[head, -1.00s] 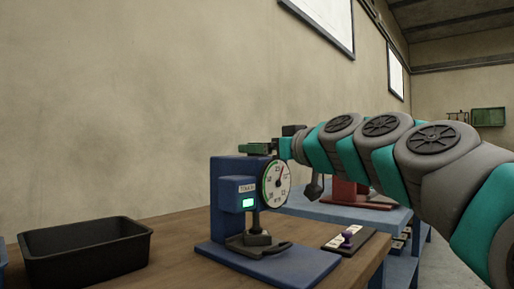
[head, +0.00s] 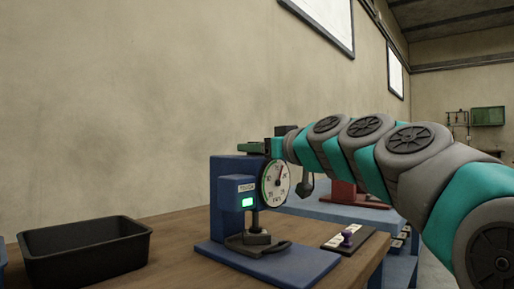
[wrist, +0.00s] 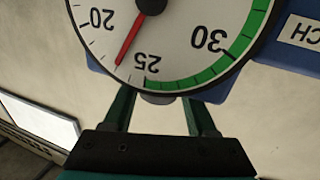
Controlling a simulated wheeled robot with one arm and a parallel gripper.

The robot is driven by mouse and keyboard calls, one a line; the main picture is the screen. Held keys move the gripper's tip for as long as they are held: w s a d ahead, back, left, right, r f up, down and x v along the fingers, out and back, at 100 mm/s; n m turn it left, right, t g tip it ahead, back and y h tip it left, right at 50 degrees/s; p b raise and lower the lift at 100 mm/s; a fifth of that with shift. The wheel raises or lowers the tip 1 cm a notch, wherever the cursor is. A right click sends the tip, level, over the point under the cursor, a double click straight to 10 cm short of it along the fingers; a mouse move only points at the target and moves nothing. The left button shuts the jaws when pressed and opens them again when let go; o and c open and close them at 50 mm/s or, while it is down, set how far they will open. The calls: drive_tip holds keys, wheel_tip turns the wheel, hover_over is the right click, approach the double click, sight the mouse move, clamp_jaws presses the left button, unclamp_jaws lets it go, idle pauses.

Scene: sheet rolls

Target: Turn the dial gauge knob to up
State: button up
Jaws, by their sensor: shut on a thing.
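The dial gauge (head: 275,184) stands on a blue column with a blue base plate (head: 290,262) and a lit green display. Its white face also shows upside down in the wrist view (wrist: 165,50). The red needle points between 20 and 25 there, nearer 25. My gripper (head: 256,147) is at the top of the gauge, its green fingers lying behind the dial face. In the wrist view my fingers (wrist: 163,100) run either side of a small grey part under the dial rim. The face hides the fingertips and their grip on the knob.
A black open bin (head: 85,257) stands on the wooden bench (head: 180,232) at left. A dark board with labels (head: 350,240) and a purple peg lies right of the base. A red stand (head: 345,192) is on a blue table behind. The wall is close behind the gauge.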

drive_tip(key=c, duration=0.5)
drive_tip(key=shift+c, duration=0.2)
